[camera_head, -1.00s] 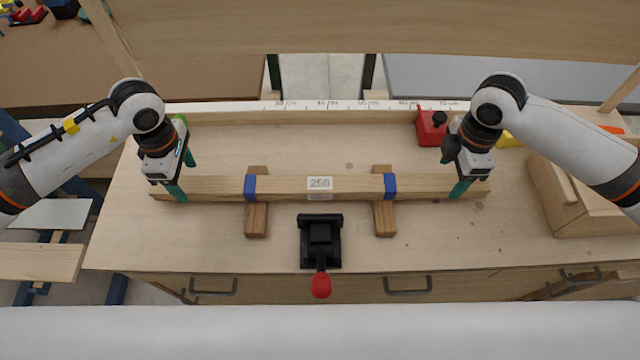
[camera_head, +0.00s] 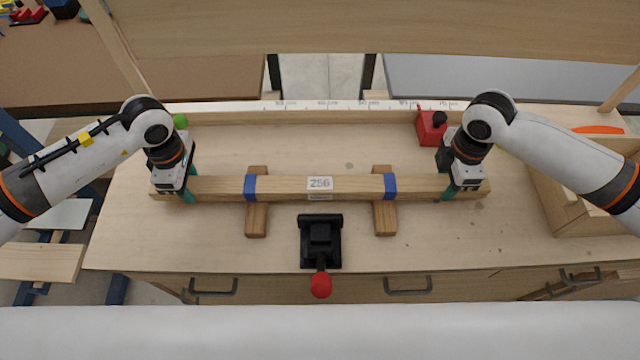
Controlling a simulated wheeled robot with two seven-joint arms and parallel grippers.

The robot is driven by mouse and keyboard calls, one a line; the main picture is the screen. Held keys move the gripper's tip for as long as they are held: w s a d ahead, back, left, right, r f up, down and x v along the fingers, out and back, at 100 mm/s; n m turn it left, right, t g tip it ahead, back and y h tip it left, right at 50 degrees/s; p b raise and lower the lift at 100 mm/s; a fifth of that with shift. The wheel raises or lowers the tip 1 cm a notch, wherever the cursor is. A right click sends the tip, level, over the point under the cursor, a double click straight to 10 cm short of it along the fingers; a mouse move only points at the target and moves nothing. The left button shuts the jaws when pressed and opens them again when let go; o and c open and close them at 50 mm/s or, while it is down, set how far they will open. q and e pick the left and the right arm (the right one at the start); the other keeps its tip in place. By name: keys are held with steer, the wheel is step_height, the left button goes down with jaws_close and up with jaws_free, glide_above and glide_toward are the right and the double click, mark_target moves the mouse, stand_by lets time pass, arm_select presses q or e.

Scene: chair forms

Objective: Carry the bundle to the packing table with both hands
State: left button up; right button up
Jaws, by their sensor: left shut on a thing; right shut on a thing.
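The fingertips are partly hidden by the gripper bodies and the bar. Which table is the packing table I cannot tell.
The supporting blocks (camera_head: 256,220) and (camera_head: 385,220) stand on the workbench (camera_head: 180,245). A black clamp with a red knob (camera_head: 320,245) sits in front of the bundle. A red box (camera_head: 431,128) and a ruler strip (camera_head: 330,105) are behind. A wooden box (camera_head: 570,200) stands at right.

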arm_select(q)
steer(key=shift+r, duration=0.1)
jaws_close()
arm_select(e)
steer(key=shift+r, duration=0.1)
jaws_close()
arm_select(q)
steer(key=shift+r, duration=0.15)
arm_select(e)
steer(key=shift+r, duration=0.15)
